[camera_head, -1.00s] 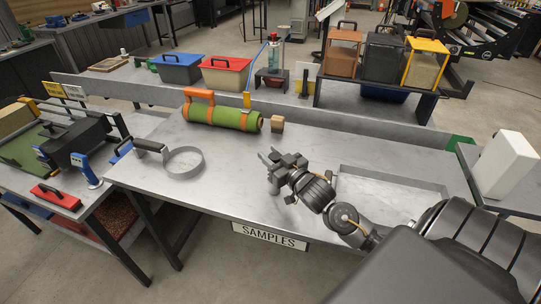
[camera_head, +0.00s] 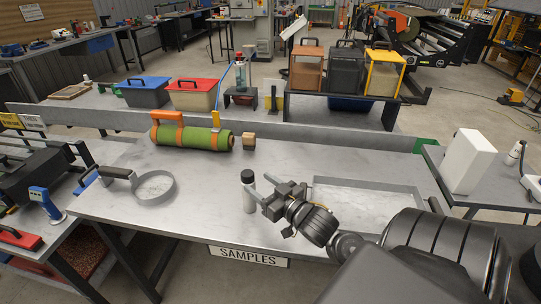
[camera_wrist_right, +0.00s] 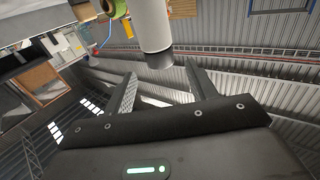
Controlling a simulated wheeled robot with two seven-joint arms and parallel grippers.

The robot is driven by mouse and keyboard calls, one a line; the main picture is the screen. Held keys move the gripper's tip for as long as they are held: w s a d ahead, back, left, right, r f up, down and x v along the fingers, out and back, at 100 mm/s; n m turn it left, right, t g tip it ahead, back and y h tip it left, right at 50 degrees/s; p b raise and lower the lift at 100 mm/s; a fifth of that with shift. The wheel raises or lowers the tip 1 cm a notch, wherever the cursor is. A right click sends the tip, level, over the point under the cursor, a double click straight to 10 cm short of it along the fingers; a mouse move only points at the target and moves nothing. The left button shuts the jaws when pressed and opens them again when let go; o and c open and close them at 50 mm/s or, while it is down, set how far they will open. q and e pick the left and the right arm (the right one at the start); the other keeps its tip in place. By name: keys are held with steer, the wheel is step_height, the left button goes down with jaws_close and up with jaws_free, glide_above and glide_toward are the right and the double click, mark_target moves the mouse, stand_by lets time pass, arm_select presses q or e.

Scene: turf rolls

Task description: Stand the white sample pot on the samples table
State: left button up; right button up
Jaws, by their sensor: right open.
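The white sample pot (camera_head: 248,192), with a black cap, stands upright on the samples table (camera_head: 110,210), near its front edge and above the SAMPLES sign (camera_head: 248,256). My right gripper (camera_head: 267,194) is open and empty, just to the right of the pot. In the right wrist view the pot (camera_wrist_right: 150,22) shows beyond and between the spread fingertips (camera_wrist_right: 160,82), with its dark cap towards them; I see no finger closed on it. My left gripper is not in view.
A green roll with orange straps (camera_head: 195,138) and a small wooden block (camera_head: 249,142) lie behind the pot. A round sieve (camera_head: 172,197) lies to the left, and a shallow tray (camera_head: 365,182) is on the right. A white block (camera_head: 468,162) stands on a side table.

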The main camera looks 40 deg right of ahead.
steer(key=shift+s+b, duration=0.3)
steer(key=shift+s, duration=1.75)
steer(key=shift+w+a, duration=0.1)
